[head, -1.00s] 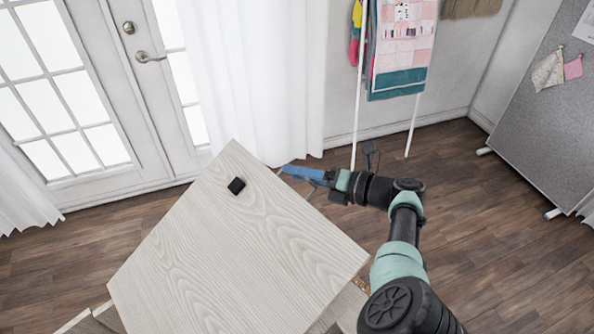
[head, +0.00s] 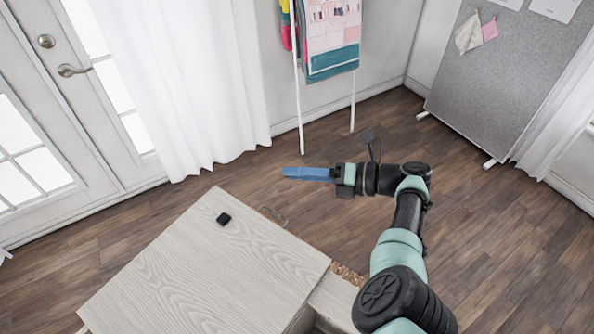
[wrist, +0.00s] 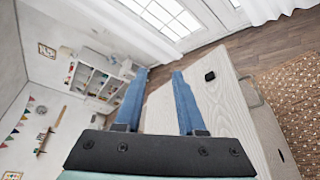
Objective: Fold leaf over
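The leaf (head: 200,270) is a pale wood-grain panel on the cabinet, with a small black knob (head: 223,219) near its far corner. Its right edge stands above the lighter cabinet part beside it; its exact tilt is hard to tell. My gripper (head: 284,172) has blue fingers pointing left, beyond the leaf's far right edge and apart from it in the head view. In the wrist view, the two fingers (wrist: 159,72) are spread with nothing held between them. The leaf (wrist: 228,110) and knob (wrist: 210,76) show right of the fingers there.
The cabinet body (head: 335,300) lies right of the leaf, with a brownish strip (head: 348,273) by the joint. Wood floor (head: 480,240) is open to the right. A rack with hanging cloth (head: 330,40) and a grey board (head: 500,80) stand behind. A patterned rug (wrist: 290,90) shows in the wrist view.

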